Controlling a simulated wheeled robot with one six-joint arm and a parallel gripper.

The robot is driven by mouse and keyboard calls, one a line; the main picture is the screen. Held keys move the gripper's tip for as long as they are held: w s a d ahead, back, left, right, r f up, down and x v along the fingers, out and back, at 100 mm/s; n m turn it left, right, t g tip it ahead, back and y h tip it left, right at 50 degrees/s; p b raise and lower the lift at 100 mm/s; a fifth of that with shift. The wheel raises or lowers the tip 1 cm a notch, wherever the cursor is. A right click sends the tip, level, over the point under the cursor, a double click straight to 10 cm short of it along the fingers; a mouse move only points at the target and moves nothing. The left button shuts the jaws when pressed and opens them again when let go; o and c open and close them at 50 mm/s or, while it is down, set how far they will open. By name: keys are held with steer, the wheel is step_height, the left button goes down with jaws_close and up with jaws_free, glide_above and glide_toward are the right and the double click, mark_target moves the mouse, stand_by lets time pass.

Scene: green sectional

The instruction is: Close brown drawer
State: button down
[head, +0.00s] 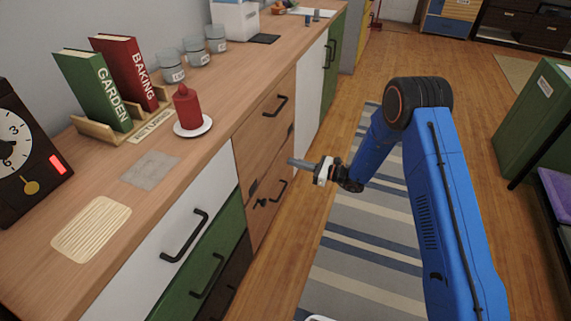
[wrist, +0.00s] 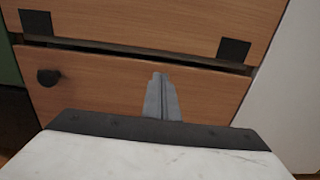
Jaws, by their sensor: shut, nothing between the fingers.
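The wood-brown front has an upper panel (head: 263,122) with a black handle and a lower panel (head: 264,220) with another dark handle. In the wrist view the upper panel (wrist: 150,18) and lower panel (wrist: 110,85) are parted by a dark, slightly slanting gap; how far either stands out is unclear. A dark brown drawer (head: 236,272) sits lowest in the left stack, mostly cut off from view. My gripper (head: 291,162) is shut and empty, pointing at the wood-brown front; its fingers (wrist: 160,98) appear before the lower panel. Contact cannot be told.
White (head: 160,245) and green (head: 205,272) drawers with black handles are left of the wood-brown front. A white cabinet front (head: 310,95) is to its right. The counter holds books, a red candle (head: 187,106) and jars. The striped rug (head: 350,255) is flat floor space.

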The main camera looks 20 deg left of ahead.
steer(key=d, duration=1)
steer(key=shift+s, duration=0.15)
